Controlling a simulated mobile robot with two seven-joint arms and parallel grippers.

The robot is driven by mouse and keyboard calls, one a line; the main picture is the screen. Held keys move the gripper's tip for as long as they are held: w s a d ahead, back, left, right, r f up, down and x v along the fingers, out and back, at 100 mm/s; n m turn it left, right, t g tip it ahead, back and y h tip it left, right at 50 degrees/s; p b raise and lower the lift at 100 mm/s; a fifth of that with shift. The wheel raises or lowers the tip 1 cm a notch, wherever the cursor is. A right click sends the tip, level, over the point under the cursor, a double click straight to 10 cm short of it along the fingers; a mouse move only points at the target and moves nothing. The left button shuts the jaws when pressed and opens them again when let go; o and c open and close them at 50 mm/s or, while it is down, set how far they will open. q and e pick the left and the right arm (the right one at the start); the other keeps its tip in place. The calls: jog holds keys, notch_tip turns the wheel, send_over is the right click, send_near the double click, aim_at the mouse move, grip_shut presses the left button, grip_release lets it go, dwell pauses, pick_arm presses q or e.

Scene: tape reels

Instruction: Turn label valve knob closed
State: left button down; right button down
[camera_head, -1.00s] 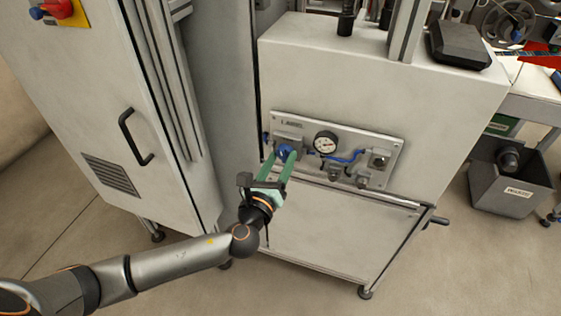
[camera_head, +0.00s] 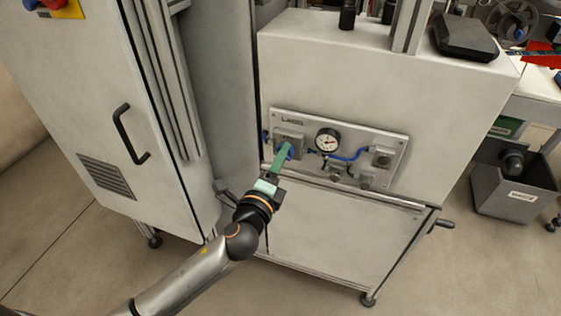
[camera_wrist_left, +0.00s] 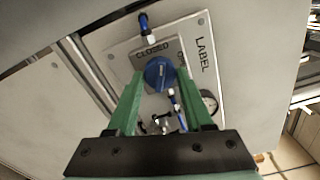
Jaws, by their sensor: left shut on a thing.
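The blue valve knob (camera_wrist_left: 160,73) sits on a grey plate marked CLOSED on the LABEL panel (camera_wrist_left: 207,72). In the left wrist view the word CLOSED lies above the knob, and a second word to its right is partly hidden. My left gripper (camera_head: 285,152) is at the knob, its green fingers shut on the knob's two sides. In the head view the fingers overlap edge-on and hide part of the knob (camera_head: 288,147). The panel (camera_head: 352,127) is on the front of a light grey cabinet. My right gripper is not in view.
A pressure gauge (camera_head: 327,140) and blue hose (camera_head: 350,156) are just right of the knob. Grey fittings (camera_head: 383,158) sit farther right. A tall cabinet with a black handle (camera_head: 130,134) stands at left. A grey bin (camera_head: 515,186) is at right.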

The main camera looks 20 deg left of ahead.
pick_arm(q)
jog(key=shift+n+b, duration=0.3)
jog(key=shift+n, duration=2.2)
jog(key=shift+c, duration=1.5)
grip_release()
jog(key=shift+s, duration=0.1)
jog(key=s, duration=0.7)
jog(key=shift+s+a, duration=0.15)
